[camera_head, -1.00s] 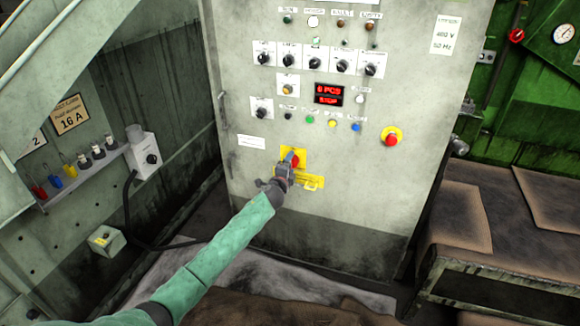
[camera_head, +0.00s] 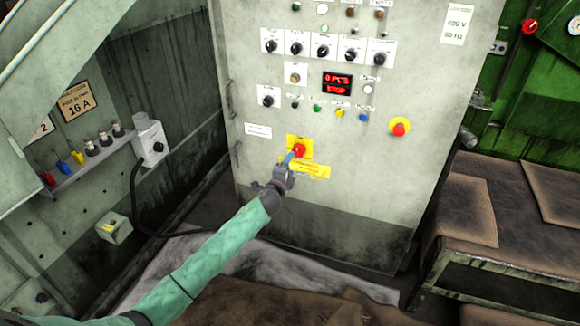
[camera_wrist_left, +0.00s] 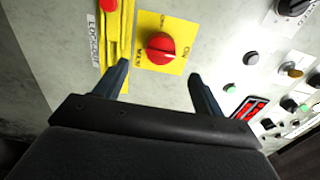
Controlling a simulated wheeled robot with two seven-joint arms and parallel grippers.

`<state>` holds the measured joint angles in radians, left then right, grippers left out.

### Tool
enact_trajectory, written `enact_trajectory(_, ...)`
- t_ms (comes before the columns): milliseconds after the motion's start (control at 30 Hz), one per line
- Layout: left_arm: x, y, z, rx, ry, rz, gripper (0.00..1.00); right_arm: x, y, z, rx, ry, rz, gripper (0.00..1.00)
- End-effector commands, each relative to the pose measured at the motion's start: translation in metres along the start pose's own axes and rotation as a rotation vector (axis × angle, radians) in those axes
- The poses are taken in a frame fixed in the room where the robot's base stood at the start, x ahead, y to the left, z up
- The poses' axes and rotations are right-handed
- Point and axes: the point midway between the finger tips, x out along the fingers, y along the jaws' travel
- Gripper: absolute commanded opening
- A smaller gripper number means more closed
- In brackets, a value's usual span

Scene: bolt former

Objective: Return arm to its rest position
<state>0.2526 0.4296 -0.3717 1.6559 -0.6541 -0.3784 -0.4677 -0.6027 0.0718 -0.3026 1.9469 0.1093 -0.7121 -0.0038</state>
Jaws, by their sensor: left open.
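My left gripper (camera_head: 286,163) reaches up to the front of the grey control cabinet (camera_head: 330,215), just below the red rotary switch (camera_head: 299,150) on its yellow plate. In the left wrist view my left gripper (camera_wrist_left: 158,85) is open, its two dark fingers apart with nothing between them. The red switch (camera_wrist_left: 161,48) shows beyond the fingertips, apart from them. The yellow lockout bracket (camera_wrist_left: 118,40) lies beside it, close to the left finger. In the head view this bracket (camera_head: 312,171) is partly behind the gripper. My right gripper is not in view.
A red emergency button (camera_head: 399,128), several knobs and a red display (camera_head: 337,84) sit on the cabinet. A shelf with padlocks (camera_head: 85,165) and a grey socket box (camera_head: 150,138) are at left. A brown-topped bench (camera_head: 500,205) stands at right.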

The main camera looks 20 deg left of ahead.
Motion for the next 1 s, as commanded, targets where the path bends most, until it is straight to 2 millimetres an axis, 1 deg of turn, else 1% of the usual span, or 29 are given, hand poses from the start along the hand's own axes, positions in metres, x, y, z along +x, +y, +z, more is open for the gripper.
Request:
enact_trajectory(333,0.0,0.0,0.001,-0.024,-0.004,0.002,0.69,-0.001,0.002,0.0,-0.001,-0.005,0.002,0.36)
enact_trajectory(467,-0.001,0.009,0.016,-0.092,-0.084,0.043,0.69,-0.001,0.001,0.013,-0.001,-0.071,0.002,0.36)
enact_trajectory(533,-0.003,0.017,0.027,-0.153,-0.153,0.081,0.69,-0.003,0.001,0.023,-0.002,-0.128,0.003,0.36)
enact_trajectory(567,-0.005,0.017,0.031,-0.188,-0.183,0.097,0.69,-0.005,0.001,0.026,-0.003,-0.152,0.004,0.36)
enact_trajectory(667,-0.015,0.011,0.037,-0.308,-0.278,0.141,0.69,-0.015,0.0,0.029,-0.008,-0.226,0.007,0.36)
enact_trajectory(767,-0.029,-0.002,0.039,-0.433,-0.361,0.182,0.69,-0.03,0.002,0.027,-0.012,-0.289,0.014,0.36)
enact_trajectory(867,-0.045,-0.019,0.032,-0.561,-0.426,0.223,0.69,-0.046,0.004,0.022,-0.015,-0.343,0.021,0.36)
enact_trajectory(900,-0.052,-0.025,0.027,-0.611,-0.448,0.241,0.69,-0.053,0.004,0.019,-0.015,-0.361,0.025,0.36)
enact_trajectory(967,-0.067,-0.031,0.018,-0.684,-0.478,0.279,0.69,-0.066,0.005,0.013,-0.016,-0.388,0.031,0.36)
enact_trajectory(1000,-0.08,-0.033,0.01,-0.733,-0.497,0.309,0.69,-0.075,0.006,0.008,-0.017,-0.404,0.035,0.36)
